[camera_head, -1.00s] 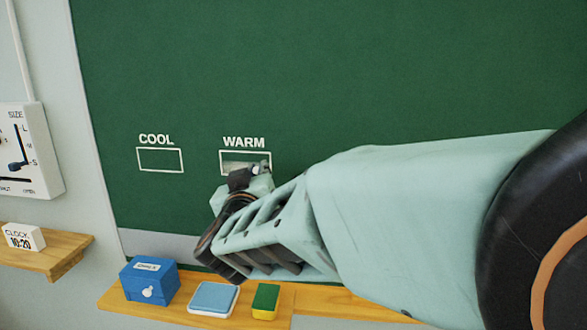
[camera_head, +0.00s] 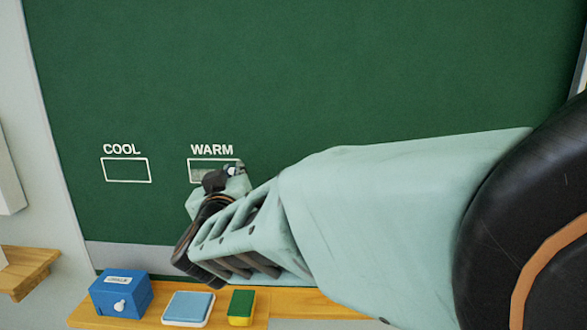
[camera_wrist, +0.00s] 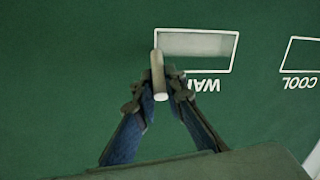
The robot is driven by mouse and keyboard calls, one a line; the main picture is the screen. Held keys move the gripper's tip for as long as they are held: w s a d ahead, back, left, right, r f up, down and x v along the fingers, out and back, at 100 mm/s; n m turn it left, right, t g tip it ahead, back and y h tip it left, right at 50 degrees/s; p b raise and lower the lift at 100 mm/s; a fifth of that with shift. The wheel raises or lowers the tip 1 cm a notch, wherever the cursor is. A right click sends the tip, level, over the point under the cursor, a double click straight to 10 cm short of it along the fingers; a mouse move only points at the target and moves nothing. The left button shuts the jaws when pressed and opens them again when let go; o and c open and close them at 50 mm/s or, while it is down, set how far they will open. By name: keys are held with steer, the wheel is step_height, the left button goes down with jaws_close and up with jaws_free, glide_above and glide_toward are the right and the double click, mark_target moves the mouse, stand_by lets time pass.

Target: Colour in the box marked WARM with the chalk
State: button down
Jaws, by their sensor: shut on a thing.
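The WARM box (camera_head: 198,165) is a white outline on the green chalkboard (camera_head: 300,80), right of the COOL box (camera_head: 127,170). Pale grey chalk covers much of its inside, with green showing along some edges. My gripper (camera_head: 226,175) is in front of the box's lower right part and hides it. The wrist view shows the WARM box (camera_wrist: 205,46) upside down. There my gripper (camera_wrist: 160,88) is shut on the pale chalk stick (camera_wrist: 158,72), whose far end overlaps the box's left end. I cannot tell whether it touches the board.
Below the board, a wooden ledge (camera_head: 258,306) holds a blue box (camera_head: 121,293), a blue-topped white pad (camera_head: 188,307) and a green and yellow eraser (camera_head: 241,307). A wooden shelf (camera_head: 30,268) is at the left. The board above is clear.

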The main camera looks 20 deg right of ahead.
steer(key=shift+s+r, duration=0.1)
steer(key=shift+r, duration=0.25)
steer(key=shift+r+p, duration=0.7)
steer(key=shift+w+a, duration=0.3)
steer(key=shift+a, duration=0.45)
steer(key=shift+a, duration=0.1)
steer(key=shift+w+a+f+p, duration=0.15)
steer(key=shift+w+a+p, duration=0.1)
steer(key=shift+a, duration=0.2)
steer(key=shift+w+a+f+p, duration=0.1)
steer(key=shift+a+p, duration=0.1)
steer(key=shift+a, duration=0.2)
